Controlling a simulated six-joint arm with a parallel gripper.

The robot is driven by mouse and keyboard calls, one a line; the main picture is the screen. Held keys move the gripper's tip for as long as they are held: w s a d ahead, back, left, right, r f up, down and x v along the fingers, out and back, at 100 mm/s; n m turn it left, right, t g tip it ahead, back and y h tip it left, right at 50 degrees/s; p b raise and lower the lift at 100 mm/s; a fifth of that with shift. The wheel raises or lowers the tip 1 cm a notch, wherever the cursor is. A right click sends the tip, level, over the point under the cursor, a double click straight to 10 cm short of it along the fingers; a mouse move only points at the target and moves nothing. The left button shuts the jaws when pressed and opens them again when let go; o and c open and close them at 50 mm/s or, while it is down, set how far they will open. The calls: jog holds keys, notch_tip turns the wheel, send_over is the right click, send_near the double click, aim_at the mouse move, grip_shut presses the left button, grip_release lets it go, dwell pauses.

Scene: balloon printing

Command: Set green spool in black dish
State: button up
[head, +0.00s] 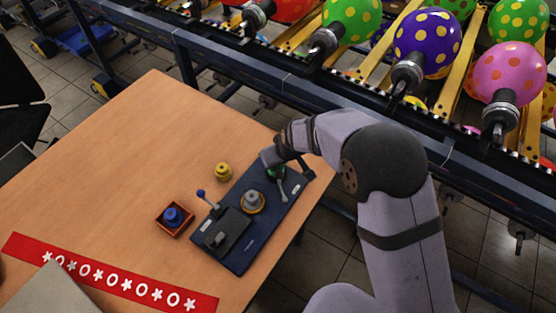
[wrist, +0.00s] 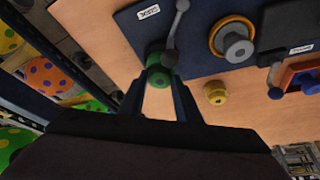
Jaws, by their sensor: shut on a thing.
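The green spool (head: 276,172) is at the far right end of the dark blue board in the head view, partly covered by my wrist. In the wrist view the green spool (wrist: 157,76) sits between the fingertips of my gripper (wrist: 160,72), which is shut on it. It overlaps the edge of the board there, beside a grey lever. I cannot tell whether it touches the board. I cannot clearly make out a black dish; it may be hidden under the spool or my wrist.
The blue board (head: 240,258) carries levers and a grey spool (head: 252,201) in a yellowish ring. A yellow spool (head: 223,171) stands on the wooden table. A blue spool (head: 172,215) sits in an orange square dish (head: 162,225). A balloon conveyor runs behind.

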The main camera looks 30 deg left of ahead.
jog(key=shift+f+b, duration=0.85)
jog(key=shift+f, duration=0.15)
dwell(0.7)
jog(key=o, duration=1)
jog(key=shift+b+v, duration=0.75)
jog(key=shift+v, duration=2.95)
